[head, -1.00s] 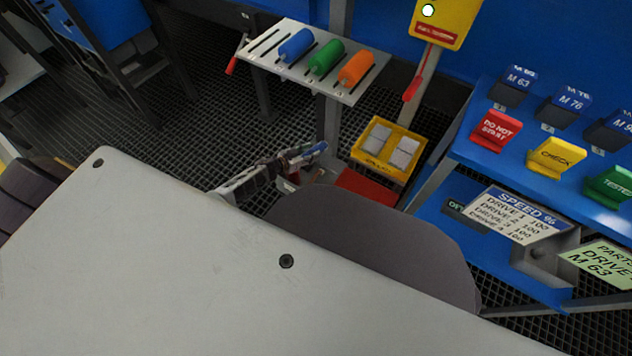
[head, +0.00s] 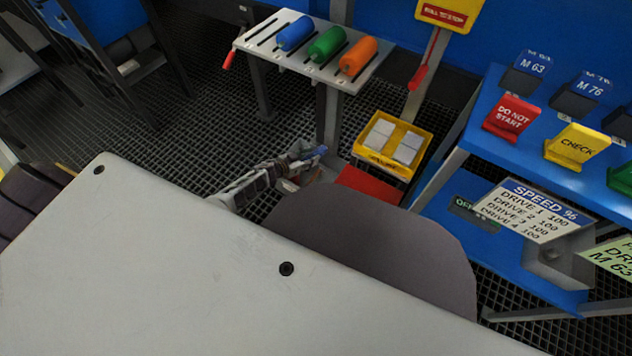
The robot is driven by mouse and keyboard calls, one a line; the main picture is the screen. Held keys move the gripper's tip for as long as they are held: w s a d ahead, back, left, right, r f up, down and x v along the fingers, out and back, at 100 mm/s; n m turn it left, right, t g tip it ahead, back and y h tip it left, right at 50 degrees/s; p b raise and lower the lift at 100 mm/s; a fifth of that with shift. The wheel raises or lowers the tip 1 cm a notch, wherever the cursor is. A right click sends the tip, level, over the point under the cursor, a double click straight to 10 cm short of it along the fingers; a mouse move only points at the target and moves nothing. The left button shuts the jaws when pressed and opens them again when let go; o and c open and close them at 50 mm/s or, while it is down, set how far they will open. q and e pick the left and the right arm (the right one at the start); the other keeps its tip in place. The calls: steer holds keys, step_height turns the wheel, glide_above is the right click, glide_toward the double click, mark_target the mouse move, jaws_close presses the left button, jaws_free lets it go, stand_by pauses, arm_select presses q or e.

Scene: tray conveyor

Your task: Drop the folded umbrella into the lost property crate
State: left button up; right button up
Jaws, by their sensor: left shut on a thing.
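My left gripper (head: 304,163) reaches in low at the middle of the head view, beyond the grey panel edge. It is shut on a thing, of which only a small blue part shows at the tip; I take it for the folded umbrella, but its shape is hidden. The gripper is left of a yellow crate (head: 421,153) with pale blocks in it; its label is too small to read. A red flat surface (head: 366,184) lies just right of the gripper, partly hidden. I cannot tell which is the lost property crate. My right gripper is not in view.
A slotted grey shelf (head: 374,67) with blue (head: 295,33), green (head: 327,44) and orange (head: 358,56) rolls stands above and behind the gripper. A blue stand (head: 485,152) with signs is at right. Open grid floor (head: 200,130) lies left.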

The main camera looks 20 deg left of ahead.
arm_select(q)
steer(key=shift+f, duration=0.2)
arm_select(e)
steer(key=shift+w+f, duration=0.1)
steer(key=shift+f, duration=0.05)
arm_select(q)
steer(key=o, duration=1.3)
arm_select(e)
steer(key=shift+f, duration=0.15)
arm_select(q)
steer(key=shift+s+a, duration=0.1)
steer(key=shift+s, duration=0.05)
steer(key=shift+v, duration=5.8)
